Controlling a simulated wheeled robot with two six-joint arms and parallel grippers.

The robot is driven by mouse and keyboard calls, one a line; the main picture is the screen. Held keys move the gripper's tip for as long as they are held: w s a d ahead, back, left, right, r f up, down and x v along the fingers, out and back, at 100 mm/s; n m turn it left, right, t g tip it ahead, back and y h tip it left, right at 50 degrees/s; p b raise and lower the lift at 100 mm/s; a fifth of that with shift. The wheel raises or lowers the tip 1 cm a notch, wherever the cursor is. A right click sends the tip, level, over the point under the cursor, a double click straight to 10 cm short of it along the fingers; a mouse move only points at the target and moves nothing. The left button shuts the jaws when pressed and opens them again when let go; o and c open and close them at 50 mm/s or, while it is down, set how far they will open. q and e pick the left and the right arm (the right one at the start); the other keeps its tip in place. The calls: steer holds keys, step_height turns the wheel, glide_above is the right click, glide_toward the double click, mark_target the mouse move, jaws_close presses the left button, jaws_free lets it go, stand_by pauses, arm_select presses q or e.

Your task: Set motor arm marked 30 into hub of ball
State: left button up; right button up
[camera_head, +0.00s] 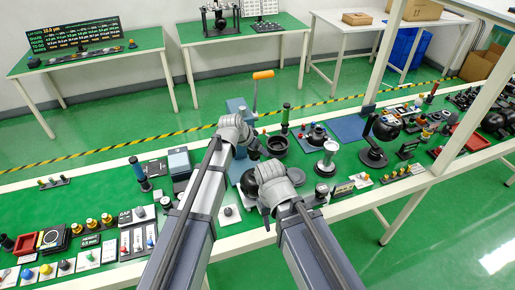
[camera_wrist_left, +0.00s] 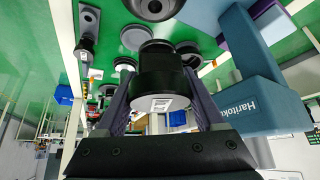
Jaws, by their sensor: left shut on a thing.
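My left gripper (camera_head: 257,150) is over the bench beside a blue-grey press in the head view. I cannot read the label, so I cannot tell whether this is the motor arm marked 30. A black ball (camera_head: 387,127) on a dark stand is to the right of both grippers; I cannot make out its hub. My right gripper (camera_head: 264,194) is low over the bench, its fingers largely hidden by its wrist.
The press (camera_head: 237,106) has an orange-handled lever (camera_head: 263,75) and also shows close in the left wrist view (camera_wrist_left: 262,100). A black bowl-like part (camera_head: 277,146) stands nearby. Small parts crowd both sides; the green bench (camera_head: 95,190) has some bare space at left.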

mark_target(251, 159)
arm_select(q)
steer(key=shift+f+b, duration=1.75)
steer(key=shift+f, duration=0.2)
steer(key=shift+f, duration=0.1)
steer(key=shift+f+b, duration=0.75)
steer(key=shift+b, duration=0.05)
steer(key=shift+f+b, duration=1.1)
steer(key=shift+b, duration=0.05)
steer(key=o, duration=1.5)
steer(key=shift+o, duration=0.2)
steer(key=shift+r, duration=0.1)
steer(key=p+v, duration=0.6)
steer(key=v, duration=0.1)
steer(key=shift+s+a+r+p, duration=0.15)
steer(key=shift+s+r+p, duration=0.05)
steer(key=shift+r+p, duration=0.1)
steer(key=shift+f, duration=0.1)
